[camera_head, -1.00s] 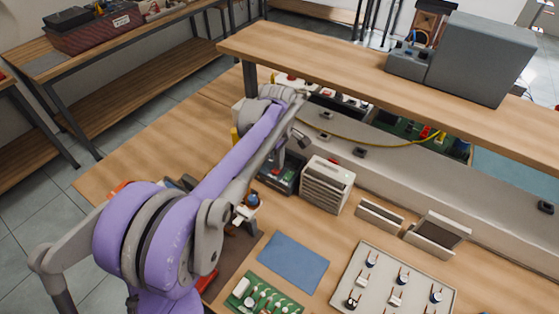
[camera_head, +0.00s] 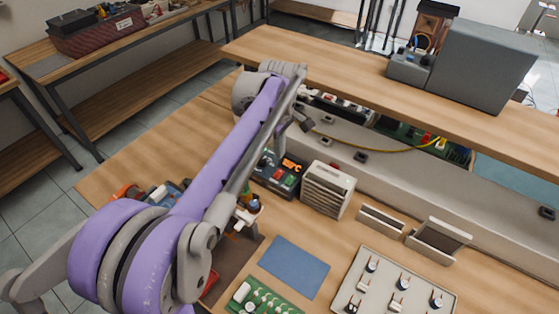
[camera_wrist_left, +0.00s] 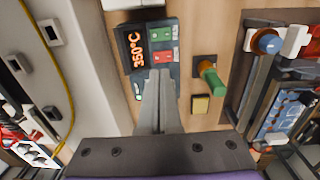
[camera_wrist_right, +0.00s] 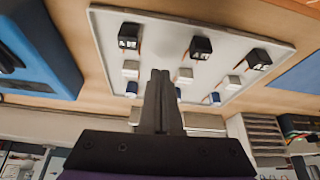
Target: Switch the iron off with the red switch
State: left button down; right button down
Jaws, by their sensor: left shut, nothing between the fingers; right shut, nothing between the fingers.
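The iron's station (camera_head: 280,174) is a dark box on the bench, left of a beige vented box in the head view. In the left wrist view its display (camera_wrist_left: 136,49) is lit orange and reads 350°C. Beside the display are a green switch (camera_wrist_left: 162,34) and the red switch (camera_wrist_left: 164,56). My left gripper (camera_wrist_left: 160,73) is shut and empty, its tips appearing just below the red switch; I cannot tell whether they touch it. My right gripper (camera_wrist_right: 160,75) is shut and empty, in front of the white component tray (camera_wrist_right: 110,60).
A green cylinder with an orange end (camera_wrist_left: 210,80) and a yellow block (camera_wrist_left: 201,104) stand beside the station. The beige vented box (camera_head: 327,188) is close on its right. A wooden shelf (camera_head: 330,75) overhangs behind. A blue mat (camera_head: 294,267) lies in front.

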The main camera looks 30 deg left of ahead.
pick_arm(q)
jog(key=shift+w+r, duration=0.1)
jog(key=shift+r, duration=1.35)
